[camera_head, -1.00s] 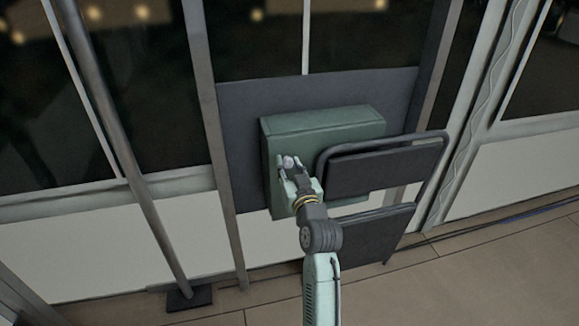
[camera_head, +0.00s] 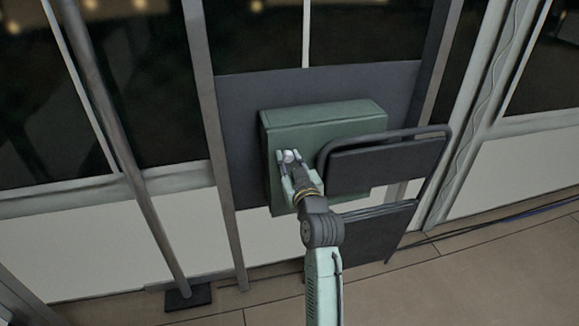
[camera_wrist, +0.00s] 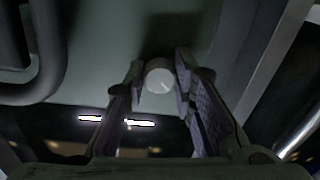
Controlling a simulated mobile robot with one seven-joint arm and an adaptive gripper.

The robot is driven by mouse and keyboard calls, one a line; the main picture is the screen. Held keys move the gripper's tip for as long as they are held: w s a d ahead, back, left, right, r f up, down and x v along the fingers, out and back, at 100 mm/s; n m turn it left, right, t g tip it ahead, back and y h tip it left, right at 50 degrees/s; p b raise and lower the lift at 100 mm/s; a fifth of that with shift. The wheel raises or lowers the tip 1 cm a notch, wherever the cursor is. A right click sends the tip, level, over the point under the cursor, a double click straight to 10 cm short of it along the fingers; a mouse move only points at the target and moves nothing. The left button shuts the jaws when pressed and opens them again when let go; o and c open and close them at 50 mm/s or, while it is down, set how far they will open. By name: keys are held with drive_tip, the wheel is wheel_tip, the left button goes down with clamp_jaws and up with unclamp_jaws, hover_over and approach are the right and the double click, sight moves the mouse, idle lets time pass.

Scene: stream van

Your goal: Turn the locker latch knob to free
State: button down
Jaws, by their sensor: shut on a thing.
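The green locker (camera_head: 325,125) is fixed on a dark panel in front of the window. Its round, pale latch knob (camera_head: 289,156) sits on the left part of the front face. In the wrist view the knob (camera_wrist: 160,76) shows a light line across its face, slanting up to the right. My gripper (camera_head: 288,160) is at the locker front, with one finger on each side of the knob. In the wrist view my gripper (camera_wrist: 158,80) is shut on the knob.
A dark folding chair (camera_head: 385,165) stands close to the right of my gripper, covering part of the locker. A metal pole (camera_head: 130,170) on a dark foot stands to the left. Cables (camera_head: 500,222) run along the floor at right.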

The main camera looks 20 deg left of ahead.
drive_tip(key=n+b, duration=0.4)
drive_tip(key=b, duration=0.1)
drive_tip(key=shift+f, duration=0.3)
drive_tip(key=n+b, duration=0.2)
drive_tip(key=n, duration=0.1)
drive_tip(key=n+b, duration=0.1)
drive_tip(key=shift+r+b, duration=0.25)
drive_tip(key=shift+b, duration=0.15)
drive_tip(key=shift+n, duration=0.4)
drive_tip(key=c, duration=1.3)
unclamp_jaws()
drive_tip(key=shift+c, duration=0.2)
drive_tip(key=v, duration=0.7)
drive_tip(key=shift+s+d, duration=0.2)
drive_tip(key=shift+d, duration=0.05)
